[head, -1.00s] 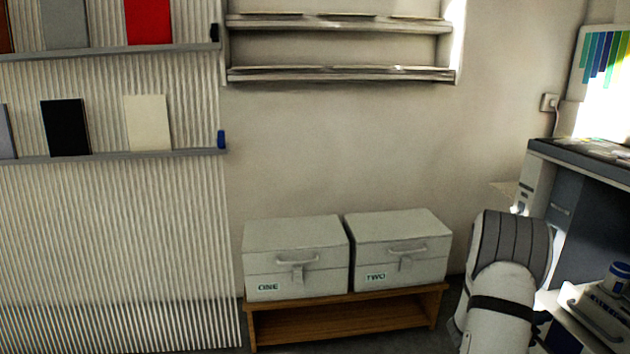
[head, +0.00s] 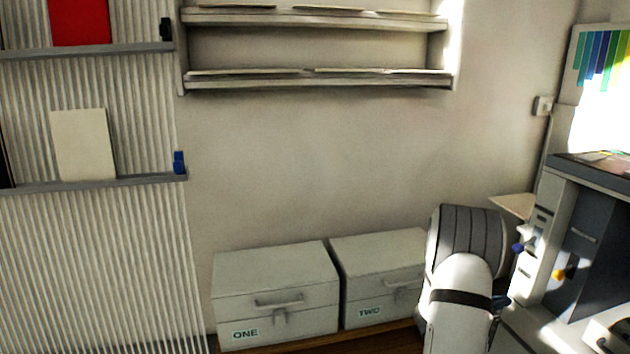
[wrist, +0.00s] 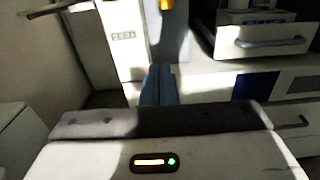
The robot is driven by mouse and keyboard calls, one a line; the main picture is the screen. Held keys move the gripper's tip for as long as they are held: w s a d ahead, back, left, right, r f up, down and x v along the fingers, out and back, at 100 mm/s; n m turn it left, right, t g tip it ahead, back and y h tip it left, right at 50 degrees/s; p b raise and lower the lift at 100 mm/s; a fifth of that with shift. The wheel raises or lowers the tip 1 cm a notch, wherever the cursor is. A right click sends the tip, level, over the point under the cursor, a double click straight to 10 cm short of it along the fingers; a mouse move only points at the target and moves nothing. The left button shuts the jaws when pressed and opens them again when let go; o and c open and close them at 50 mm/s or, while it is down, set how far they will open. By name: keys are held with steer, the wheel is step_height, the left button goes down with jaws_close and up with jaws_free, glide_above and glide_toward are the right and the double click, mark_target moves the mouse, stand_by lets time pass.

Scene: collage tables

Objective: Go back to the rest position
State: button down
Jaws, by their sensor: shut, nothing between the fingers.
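My gripper (wrist: 158,84) shows in the wrist view as a narrow pair of blue-grey fingers, closed together with nothing between them. Behind the fingers is my pale wrist housing with a lit strip and a green dot. The fingers point toward a white panel marked FEED (wrist: 124,40) and white drawer fronts; I cannot tell how far away these are. In the head view my arm rises at the lower right, bent, in front of the right-hand box. The gripper itself is mostly hidden behind the arm there.
White boxes marked ONE (head: 275,293) and TWO (head: 372,255) stand on a low wooden bench (head: 365,338) by the wall. A large grey-white machine (head: 535,270) stands close on the right. A wall shelf (head: 320,82) and a ribbed panel (head: 95,250) with ledges are further left.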

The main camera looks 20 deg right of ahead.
steer(key=s+a+r+m+g+y+p, duration=0.1)
steer(key=s+a+r+m+y+p, duration=0.15)
steer(key=a+r+p, duration=0.45)
steer(key=s+a+r+m+g+y+p, duration=0.1)
steer(key=s+a+r+m+y+p, duration=0.25)
steer(key=r, duration=0.55)
steer(key=s+a+r+m+g+p, duration=0.1)
steer(key=a+r+m+p, duration=0.35)
steer(key=a+r, duration=0.3)
steer(key=s+a+r+m+t+y+p, duration=0.2)
steer(key=a+r+y+p, duration=0.2)
steer(key=a, duration=0.6)
steer(key=s+a+r+m+t+y+p, duration=0.2)
steer(key=a+r+y+p, duration=0.2)
steer(key=a+r+p, duration=0.4)
steer(key=s+a+r+m+t+y+p, duration=0.2)
steer(key=a+r+p, duration=0.4)
steer(key=a, duration=0.7)
steer(key=shift+a+r+m+t+y, duration=0.3)
steer(key=shift+a+r+m+y, duration=0.1)
steer(key=shift+r+y, duration=0.5)
steer(key=shift+d, duration=0.15)
